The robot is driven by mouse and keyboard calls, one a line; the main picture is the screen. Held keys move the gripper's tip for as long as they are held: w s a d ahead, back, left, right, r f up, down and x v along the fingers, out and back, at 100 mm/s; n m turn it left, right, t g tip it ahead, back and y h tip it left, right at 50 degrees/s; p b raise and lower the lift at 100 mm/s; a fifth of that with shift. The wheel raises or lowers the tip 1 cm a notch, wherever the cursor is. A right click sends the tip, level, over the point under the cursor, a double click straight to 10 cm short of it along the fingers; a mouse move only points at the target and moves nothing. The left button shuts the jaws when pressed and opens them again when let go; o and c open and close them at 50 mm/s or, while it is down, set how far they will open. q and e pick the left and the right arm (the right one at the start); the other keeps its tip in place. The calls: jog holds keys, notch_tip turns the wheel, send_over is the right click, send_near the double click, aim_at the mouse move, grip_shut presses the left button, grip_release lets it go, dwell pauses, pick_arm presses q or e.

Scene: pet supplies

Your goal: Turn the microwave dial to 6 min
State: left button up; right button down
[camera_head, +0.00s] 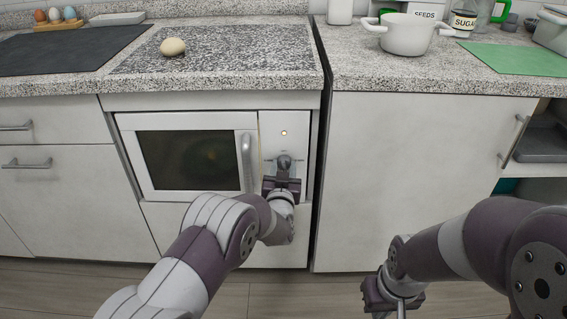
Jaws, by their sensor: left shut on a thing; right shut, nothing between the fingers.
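The microwave (125,160) is built into the counter front, with its door closed and a dark window. Its control panel (298,130) is at the right, with a small lit light near the top and faint markings around the dial. The dark round dial (284,160) is on this panel. My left gripper (283,176) is at the panel, shut on the dial; its fingers and wrist hide the lower part. The dial's exact setting cannot be read. My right gripper (392,296) hangs low at the right in front of the cabinet, shut and empty, away from the microwave.
The microwave door handle (246,160) stands just left of my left gripper. Above is a granite counter (290,83) with an egg-like object (173,47) on it. A white pot (408,36) and a green mat (520,60) are at the right. The floor in front is clear.

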pick_arm(q)
jog(key=m+p, duration=0.1)
jog(key=m, duration=0.1)
jog(key=m+p, duration=0.2)
jog(key=shift+r+m, duration=0.2)
jog(key=shift+m, duration=0.1)
jog(key=m+p, duration=0.3)
jog(key=m, duration=0.2)
jog(key=shift+g, duration=0.4)
jog(key=m+p, duration=0.2)
jog(key=m, duration=0.3)
jog(key=shift+y, duration=0.3)
jog(key=shift+d+f+m+y+p, duration=0.1)
jog(key=shift+m+y+p, duration=0.2)
jog(key=shift+m+p, duration=1.3)
jog(key=shift+m+b, duration=0.7)
jog(key=shift+m, duration=0.2)
jog(key=o, duration=1.1)
jog(key=shift+c, duration=0.2)
